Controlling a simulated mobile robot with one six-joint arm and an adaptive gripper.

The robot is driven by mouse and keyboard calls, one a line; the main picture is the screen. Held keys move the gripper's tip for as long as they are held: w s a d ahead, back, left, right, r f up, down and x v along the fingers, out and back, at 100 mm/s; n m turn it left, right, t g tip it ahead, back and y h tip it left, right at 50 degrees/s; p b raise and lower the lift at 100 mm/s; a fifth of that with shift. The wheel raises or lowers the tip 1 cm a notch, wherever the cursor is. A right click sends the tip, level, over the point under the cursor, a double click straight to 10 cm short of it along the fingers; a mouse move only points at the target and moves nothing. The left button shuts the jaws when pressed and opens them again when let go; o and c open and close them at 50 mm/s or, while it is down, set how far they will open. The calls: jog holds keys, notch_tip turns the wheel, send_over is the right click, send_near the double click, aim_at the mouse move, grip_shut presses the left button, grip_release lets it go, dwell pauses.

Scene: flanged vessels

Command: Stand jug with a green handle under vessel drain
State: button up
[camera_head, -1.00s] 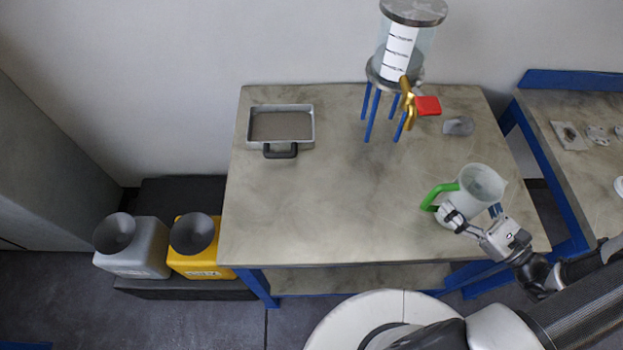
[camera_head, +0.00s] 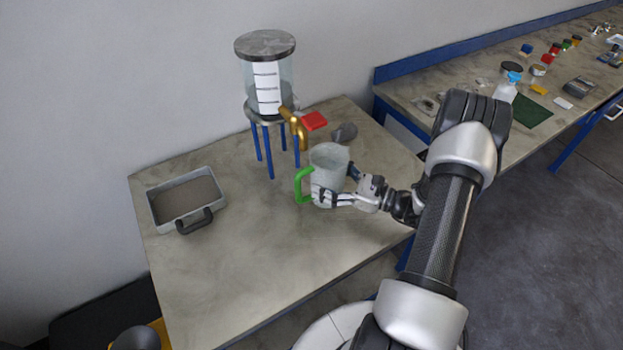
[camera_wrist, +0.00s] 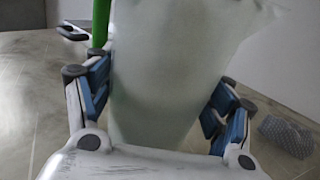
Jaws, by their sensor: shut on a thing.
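The jug (camera_head: 329,161) is pale and translucent with a green handle (camera_head: 304,186) on its left side. My gripper (camera_head: 342,184) is shut on the jug's body from the right, and the jug is upright. In the wrist view the jug (camera_wrist: 165,75) fills the middle, with a finger on each side. The vessel (camera_head: 266,75) is a clear cylinder with a scale and a grey lid, standing on blue legs at the back of the table. Its brass drain (camera_head: 294,127) with a red lever (camera_head: 314,121) points forward. The jug is in front and to the right of this drain. I cannot tell whether its base touches the table.
A grey tray with a dark handle (camera_head: 187,200) sits on the left of the table (camera_head: 235,260). A small grey object (camera_head: 345,132) lies behind the jug. The front middle of the table is clear. A second bench (camera_head: 420,95) with small items stands at the right.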

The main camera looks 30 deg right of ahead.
aim_at(312, 178)
jog(key=shift+w+a, duration=0.35)
jog(key=shift+w, duration=0.05)
jog(key=x, duration=0.2)
jog(key=shift+w+a+b, duration=0.25)
jog(key=shift+w+b, duration=0.05)
jog(key=shift+w+a+f+b, duration=0.15)
jog(key=shift+f+b, duration=0.1)
jog(key=shift+f, duration=0.15)
jog(key=shift+w+a+f+b, duration=0.1)
jog(key=shift+w+f+b, duration=0.1)
jog(key=shift+f, duration=0.2)
jog(key=shift+s+d+r, duration=0.1)
jog(key=shift+d, duration=0.05)
jog(key=o, duration=1.2)
jog(key=shift+f, duration=0.2)
jog(key=shift+r, duration=0.1)
